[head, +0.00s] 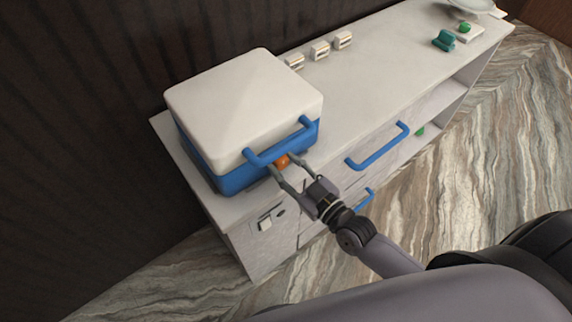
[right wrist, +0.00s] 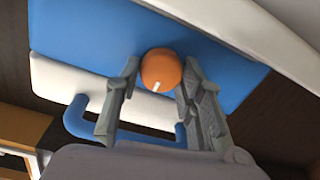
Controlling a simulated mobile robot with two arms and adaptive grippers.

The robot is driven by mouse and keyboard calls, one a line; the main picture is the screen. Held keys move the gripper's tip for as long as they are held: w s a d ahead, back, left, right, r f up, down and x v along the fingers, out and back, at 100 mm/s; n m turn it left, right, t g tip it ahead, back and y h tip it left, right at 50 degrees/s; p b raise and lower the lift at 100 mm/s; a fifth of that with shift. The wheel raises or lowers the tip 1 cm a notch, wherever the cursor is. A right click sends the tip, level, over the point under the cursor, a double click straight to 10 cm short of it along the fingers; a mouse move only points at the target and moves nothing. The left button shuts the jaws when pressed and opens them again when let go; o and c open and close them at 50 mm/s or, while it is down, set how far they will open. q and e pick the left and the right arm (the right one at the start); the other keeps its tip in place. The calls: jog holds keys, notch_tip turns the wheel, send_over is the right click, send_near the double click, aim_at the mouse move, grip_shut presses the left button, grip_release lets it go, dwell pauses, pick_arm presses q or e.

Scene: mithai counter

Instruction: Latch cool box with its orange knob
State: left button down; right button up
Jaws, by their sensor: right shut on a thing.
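The cool box (head: 240,105) has a white lid and a blue body, and stands on the left end of the counter with its lid down. A blue handle (head: 262,157) runs along the lid's front. The orange knob (head: 282,161) is on the blue front below it. In the right wrist view the knob (right wrist: 161,69) is round with a white mark near its lower edge. My right gripper (head: 290,165) has its fingers on either side of the knob and is shut on it; the fingers also show in the right wrist view (right wrist: 160,80). My left gripper is not in view.
The counter (head: 375,75) is mostly clear right of the box. Several small pale blocks (head: 320,51) line its back edge. A teal item (head: 445,40) and a green item (head: 465,27) are at the far end. A blue drawer handle (head: 378,148) sticks out of the front.

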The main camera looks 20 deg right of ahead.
jog(key=shift+m, duration=0.3)
jog(key=m, duration=0.3)
jog(key=shift+m, duration=0.4)
jog(key=m, duration=0.4)
jog(key=shift+d+f+m, duration=0.1)
jog(key=shift+m, duration=0.2)
jog(key=m, duration=0.4)
jog(key=shift+m+t, duration=0.3)
jog(key=shift+t, duration=0.1)
jog(key=shift+f+m+h+b, duration=0.1)
jog(key=shift+m+h+b, duration=0.2)
jog(key=shift+m, duration=2.1)
jog(key=o, duration=1.1)
jog(key=shift+o, duration=0.2)
